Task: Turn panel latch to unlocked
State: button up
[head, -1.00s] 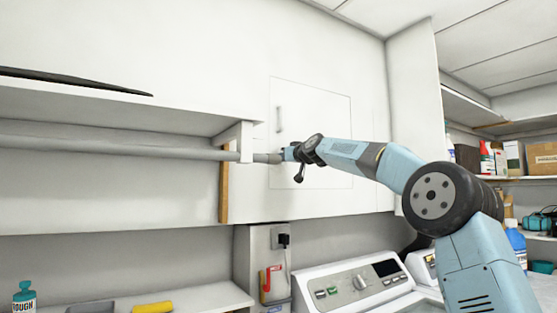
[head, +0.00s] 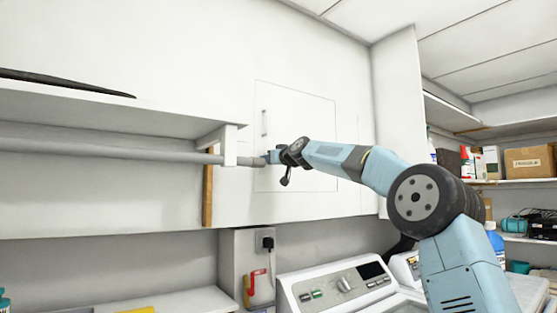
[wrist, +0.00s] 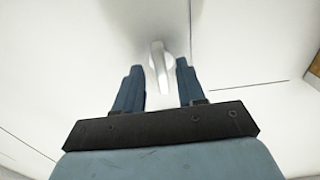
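The wall panel (head: 305,115) is a thin outlined door in the white wall, closed, with a slim upright handle (head: 264,122) near its left edge. The latch (wrist: 158,54) is a small pale knob with a narrow lever in the wrist view. My gripper (wrist: 157,72) is open, with one blue finger on either side of the latch lever, near the fingertips. I cannot tell whether they touch it. In the head view my gripper (head: 268,157) is at the panel's lower left and hides the latch there.
A shelf with a grey rail (head: 110,150) and a white bracket (head: 230,147) ends just left of my gripper. A washing machine (head: 345,285) stands below the panel. A wooden strip (head: 208,188) runs down the wall at the left.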

jog(key=v, duration=1.3)
dwell(0.8)
jog(key=shift+s+d, duration=0.1)
jog(key=shift+s, duration=0.05)
dwell(0.4)
